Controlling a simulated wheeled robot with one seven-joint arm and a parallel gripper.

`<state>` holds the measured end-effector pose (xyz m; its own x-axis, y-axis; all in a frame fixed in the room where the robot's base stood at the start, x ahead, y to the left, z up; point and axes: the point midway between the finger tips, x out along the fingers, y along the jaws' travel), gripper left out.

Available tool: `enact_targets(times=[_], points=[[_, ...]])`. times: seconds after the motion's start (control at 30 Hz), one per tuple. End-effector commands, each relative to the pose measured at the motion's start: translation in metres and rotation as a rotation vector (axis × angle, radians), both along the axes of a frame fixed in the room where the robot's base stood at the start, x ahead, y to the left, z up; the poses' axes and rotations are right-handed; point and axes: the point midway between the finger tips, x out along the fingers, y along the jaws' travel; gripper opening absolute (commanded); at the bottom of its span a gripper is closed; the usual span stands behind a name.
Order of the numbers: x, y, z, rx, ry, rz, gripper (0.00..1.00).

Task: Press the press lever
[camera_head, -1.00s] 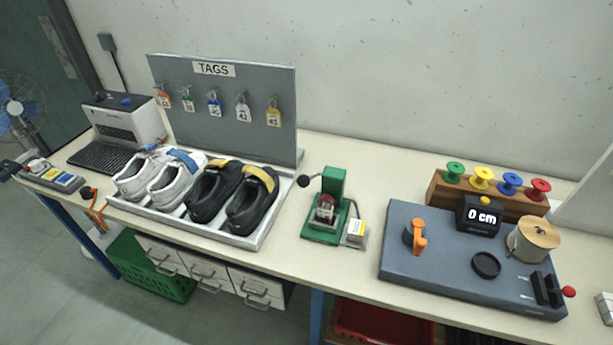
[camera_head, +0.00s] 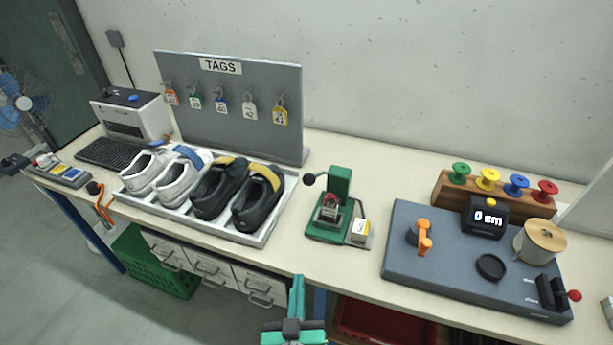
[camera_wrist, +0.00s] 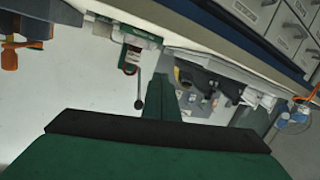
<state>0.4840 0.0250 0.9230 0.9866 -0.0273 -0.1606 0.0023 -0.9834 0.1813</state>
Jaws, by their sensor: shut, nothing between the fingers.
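The green press (camera_head: 336,208) stands on the bench right of the shoe tray, in the middle of the head view. Its press lever (camera_head: 309,179) sticks out to the upper left and ends in a dark round knob. In the wrist view, the lever (camera_wrist: 139,103) hangs down from the press (camera_wrist: 131,58), with its knob beside my green fingers. My gripper (camera_head: 297,284) is at the bottom of the head view, in front of the bench's front edge and apart from the lever. In the wrist view, my gripper (camera_wrist: 166,82) looks shut and empty.
A tray (camera_head: 268,228) with white and black shoes lies left of the press. A grey-blue station (camera_head: 455,265) with an orange handle stands farther right. Bare bench lies in front of the press.

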Motion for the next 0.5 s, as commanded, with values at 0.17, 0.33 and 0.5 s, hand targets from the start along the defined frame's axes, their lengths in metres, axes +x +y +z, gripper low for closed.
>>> enact_targets(times=[0.17,0.33,0.5], points=[[0.048,0.005,0.048,0.005,-0.042,-0.059,0.00],[0.081,0.007,0.096,0.035,-0.074,-0.133,0.00],[0.104,0.009,0.148,0.092,-0.105,-0.212,0.00]])
